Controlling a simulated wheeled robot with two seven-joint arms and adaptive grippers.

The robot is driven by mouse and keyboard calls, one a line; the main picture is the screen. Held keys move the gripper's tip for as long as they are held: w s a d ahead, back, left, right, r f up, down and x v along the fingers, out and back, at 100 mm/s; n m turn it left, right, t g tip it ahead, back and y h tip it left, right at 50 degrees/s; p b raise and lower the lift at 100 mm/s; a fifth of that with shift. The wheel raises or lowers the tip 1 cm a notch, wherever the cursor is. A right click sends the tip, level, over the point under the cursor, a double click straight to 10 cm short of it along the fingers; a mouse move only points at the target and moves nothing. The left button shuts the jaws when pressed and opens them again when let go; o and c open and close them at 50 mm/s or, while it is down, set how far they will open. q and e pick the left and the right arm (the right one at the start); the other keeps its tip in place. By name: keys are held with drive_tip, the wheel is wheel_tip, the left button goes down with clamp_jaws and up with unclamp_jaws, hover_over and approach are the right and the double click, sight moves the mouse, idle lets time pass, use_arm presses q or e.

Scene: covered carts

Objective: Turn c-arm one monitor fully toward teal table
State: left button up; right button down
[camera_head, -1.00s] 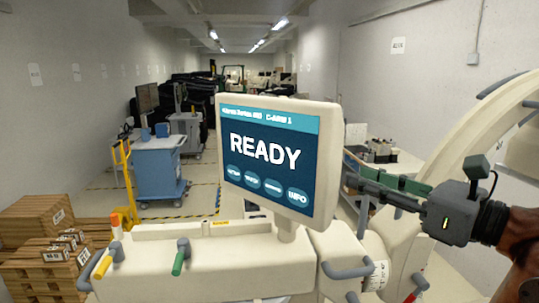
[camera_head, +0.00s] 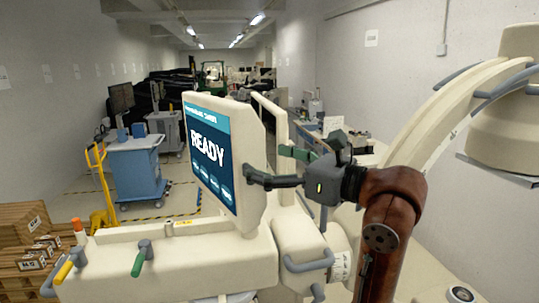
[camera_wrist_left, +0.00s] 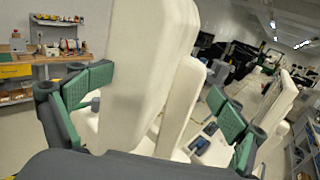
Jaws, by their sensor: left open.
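The c-arm one monitor (camera_head: 248,150) stands on the cream console (camera_head: 170,262), its blue READY screen angled toward the left. In the left wrist view the cream monitor housing (camera_wrist_left: 148,70) rises between my finger pads. My left gripper (camera_head: 268,160) is open at the monitor's right edge in the head view, one dark finger against or very near the housing; contact is not certain. In the left wrist view the gripper (camera_wrist_left: 155,105) shows green pads spread wide on both sides. My right gripper is not in view. I cannot pick out a teal table for certain.
A second cream panel (camera_head: 268,112) stands just behind the monitor. The curved c-arm (camera_head: 440,105) fills the right. A blue cart (camera_head: 137,170), a yellow pallet jack (camera_head: 101,180) and wooden pallets (camera_head: 25,225) stand left. A workbench (camera_wrist_left: 75,62) shows in the wrist view.

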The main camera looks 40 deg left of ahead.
use_arm(q)
drive_tip(key=shift+o, duration=0.7)
drive_tip(key=shift+a+r, duration=0.1)
drive_tip(key=shift+a, duration=0.85)
drive_tip(key=shift+s+a, duration=0.1)
drive_tip(key=shift+a, duration=0.1)
drive_tip(key=shift+c, duration=0.7)
